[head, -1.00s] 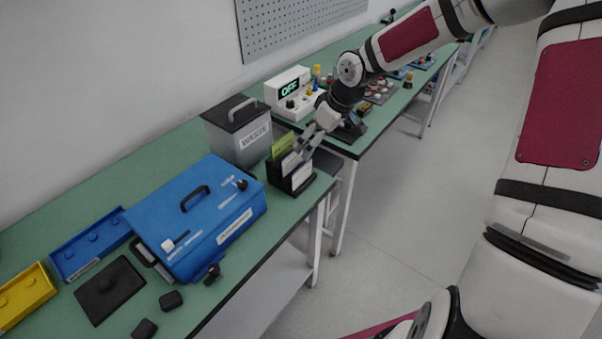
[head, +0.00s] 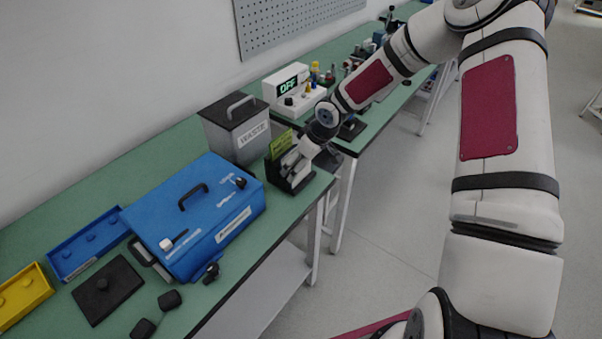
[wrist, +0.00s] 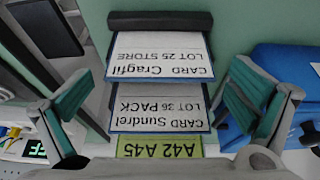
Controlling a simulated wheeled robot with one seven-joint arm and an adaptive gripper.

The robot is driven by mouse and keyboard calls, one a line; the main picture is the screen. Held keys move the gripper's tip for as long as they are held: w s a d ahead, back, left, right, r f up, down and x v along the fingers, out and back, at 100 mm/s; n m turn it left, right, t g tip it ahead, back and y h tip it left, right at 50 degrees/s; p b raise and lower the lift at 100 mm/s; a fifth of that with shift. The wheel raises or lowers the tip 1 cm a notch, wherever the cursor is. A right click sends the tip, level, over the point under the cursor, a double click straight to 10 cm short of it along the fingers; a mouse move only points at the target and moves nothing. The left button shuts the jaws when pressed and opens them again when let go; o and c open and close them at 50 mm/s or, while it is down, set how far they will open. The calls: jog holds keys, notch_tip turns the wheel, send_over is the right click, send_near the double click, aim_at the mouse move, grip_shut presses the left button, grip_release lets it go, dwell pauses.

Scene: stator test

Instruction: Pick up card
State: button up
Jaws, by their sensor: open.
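In the wrist view, a black card holder (wrist: 160,20) holds several cards. A white card reading "CARD Cragfil LOT 25 STORE" (wrist: 160,57) is at the top, a white card reading "CARD Sundrel LOT 36 PACK" (wrist: 160,107) is behind it, and a green card reading "A42 A45" (wrist: 160,147) is lowest. My gripper (wrist: 155,112) is open, with one finger on each side of the cards. I cannot tell whether either finger touches them. In the head view, my gripper (head: 291,162) is down at the holder (head: 273,174), hiding most of the white cards; the green card (head: 282,144) shows behind it.
A grey waste bin (head: 222,142) and a blue case (head: 215,232) stand close to the holder on the green bench. A device reading OFF (head: 285,102) is behind. The bench's front edge is just right of the holder. Blue and yellow trays (head: 75,262) lie far left.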

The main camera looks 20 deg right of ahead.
jog(key=shift+w+a+f, duration=0.15)
jog(key=shift+w+f, duration=0.05)
jog(key=shift+f, duration=0.3)
jog(key=c, duration=0.8)
